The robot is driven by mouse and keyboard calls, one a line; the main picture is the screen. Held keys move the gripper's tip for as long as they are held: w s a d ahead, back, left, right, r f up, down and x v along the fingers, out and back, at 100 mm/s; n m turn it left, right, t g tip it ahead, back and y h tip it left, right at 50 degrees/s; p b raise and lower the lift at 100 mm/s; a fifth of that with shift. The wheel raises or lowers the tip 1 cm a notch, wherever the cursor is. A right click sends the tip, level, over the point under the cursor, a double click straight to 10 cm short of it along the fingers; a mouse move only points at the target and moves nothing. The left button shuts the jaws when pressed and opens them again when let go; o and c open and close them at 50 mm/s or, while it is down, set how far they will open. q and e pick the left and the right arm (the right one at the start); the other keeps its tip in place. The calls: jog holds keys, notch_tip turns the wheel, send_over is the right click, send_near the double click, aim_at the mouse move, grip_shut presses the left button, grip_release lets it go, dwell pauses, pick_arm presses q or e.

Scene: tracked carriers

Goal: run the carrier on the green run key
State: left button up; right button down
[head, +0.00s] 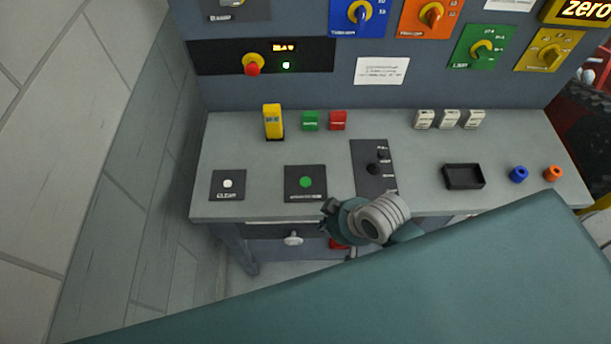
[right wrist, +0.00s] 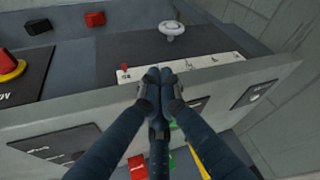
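On the desk, a green round button (head: 306,183) sits on a black plate with small lettering I cannot read. Behind it stand a small green key block (head: 310,121) and a red one (head: 337,120). My right gripper (head: 329,207) is at the desk's front edge, just in front and slightly right of the green button, apart from it in the picture. In the right wrist view its fingertips (right wrist: 160,76) are together, with nothing seen between them. A red block (right wrist: 137,167) shows low in that view; the green button is not visible there. My left gripper is not in view.
A yellow upright block (head: 273,121), a CLEAR plate with white button (head: 227,184), a slider plate (head: 373,168), a black tray (head: 464,177) and blue (head: 518,174) and orange (head: 553,173) pieces occupy the desk. A red stop knob (head: 252,65) and rotary switches are on the panel behind.

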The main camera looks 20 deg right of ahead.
notch_tip(320, 180, up, 8)
jog(key=a+y+p, duration=0.1)
jog(key=a, duration=0.1)
jog(key=w+d+r+m+y, duration=0.1)
jog(key=w+r, duration=0.1)
jog(key=w, duration=0.5)
jog(key=w+d+r+t+y, duration=0.1)
jog(key=w+r+y, duration=0.1)
jog(key=w, duration=0.5)
jog(key=shift+r+m, duration=0.4)
jog(key=shift+r, duration=0.05)
jog(key=shift+f, duration=0.15)
jog(key=b, duration=0.8)
send_over(308, 181)
notch_tip(308, 181, down, 7)
jog(key=shift+f, duration=0.8)
